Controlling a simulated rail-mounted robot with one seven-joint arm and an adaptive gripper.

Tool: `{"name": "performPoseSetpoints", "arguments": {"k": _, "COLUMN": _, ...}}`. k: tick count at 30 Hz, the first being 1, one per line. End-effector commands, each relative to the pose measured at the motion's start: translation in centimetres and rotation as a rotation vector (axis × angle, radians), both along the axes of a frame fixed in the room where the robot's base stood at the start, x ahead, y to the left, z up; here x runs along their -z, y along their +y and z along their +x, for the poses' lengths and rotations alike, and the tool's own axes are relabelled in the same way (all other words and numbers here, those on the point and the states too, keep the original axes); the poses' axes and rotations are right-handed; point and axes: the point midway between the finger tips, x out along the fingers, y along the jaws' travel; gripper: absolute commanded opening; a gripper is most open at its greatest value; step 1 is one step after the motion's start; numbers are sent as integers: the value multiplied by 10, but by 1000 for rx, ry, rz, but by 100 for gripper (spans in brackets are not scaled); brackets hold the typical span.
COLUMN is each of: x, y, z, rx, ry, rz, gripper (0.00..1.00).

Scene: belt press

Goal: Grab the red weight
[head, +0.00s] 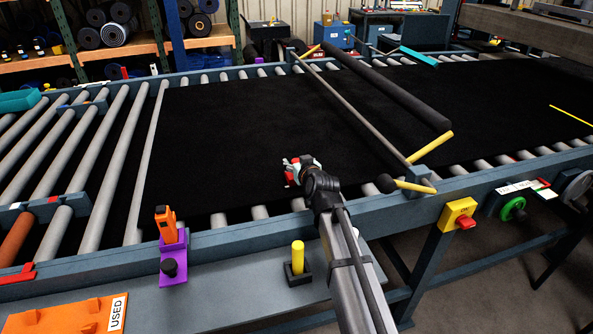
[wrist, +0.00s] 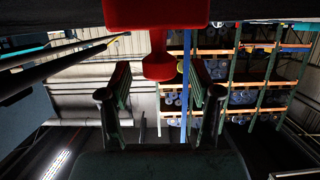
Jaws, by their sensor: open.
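The red weight (wrist: 157,14) shows large at the top edge of the wrist view, partly cut off by the frame. Its narrower neck and round knob (wrist: 159,66) point down in that picture, between the two fingers. My gripper (wrist: 160,84) is open, with one finger on each side of the knob and visible gaps to it. In the head view my gripper (head: 299,168) is over the near part of the black belt. Small red patches (head: 290,179) show beside it there, but the weight's outline is too small to make out.
The black belt (head: 230,120) lies over rollers in a blue frame. A grey bar (head: 360,118) with yellow handles and a black bar (head: 390,85) cross it to the right. A purple holder (head: 173,262) with an orange tool and a yellow peg (head: 297,257) stand near the front.

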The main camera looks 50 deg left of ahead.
Motion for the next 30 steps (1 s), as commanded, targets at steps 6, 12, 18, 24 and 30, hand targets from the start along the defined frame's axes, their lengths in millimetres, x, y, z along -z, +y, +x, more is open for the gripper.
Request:
{"name": "performPoseSetpoints", "arguments": {"k": 6, "x": 5, "y": 13, "z": 5, "rx": 1, "ry": 0, "rz": 0, "gripper": 63}}
{"name": "performPoseSetpoints", "arguments": {"k": 12, "x": 5, "y": 12, "z": 5, "rx": 1, "ry": -1, "rz": 1, "gripper": 42}}
{"name": "performPoseSetpoints", "arguments": {"k": 18, "x": 5, "y": 13, "z": 5, "rx": 0, "ry": 1, "rz": 0, "gripper": 0}}
{"name": "performPoseSetpoints", "arguments": {"k": 24, "x": 2, "y": 13, "z": 5, "rx": 2, "ry": -2, "rz": 6, "gripper": 0}}
{"name": "performPoseSetpoints", "arguments": {"k": 30, "x": -2, "y": 13, "z": 5, "rx": 1, "ry": -1, "rz": 6, "gripper": 0}}
